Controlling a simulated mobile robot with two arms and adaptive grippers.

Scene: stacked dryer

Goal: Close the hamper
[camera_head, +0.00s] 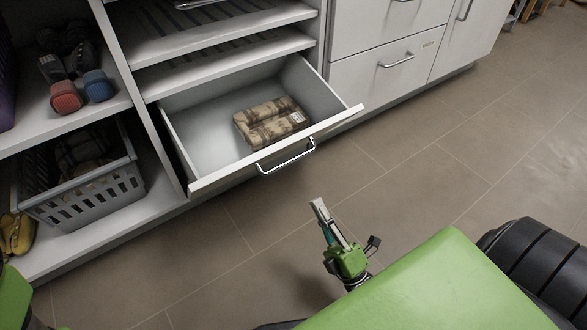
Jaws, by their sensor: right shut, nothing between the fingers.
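The hamper shows as a white pull-out drawer (205,140) low in the white cabinet, pulled well out and open. A folded brown patterned cloth (270,121) lies inside it. Its silver bar handle (287,158) is on the front panel. My right gripper (319,207) is shut and empty over the floor, in front of the drawer and apart from the handle. My left gripper is not in view.
Closed drawers (385,85) are at the right. The tiled floor (440,155) before the cabinets is clear.

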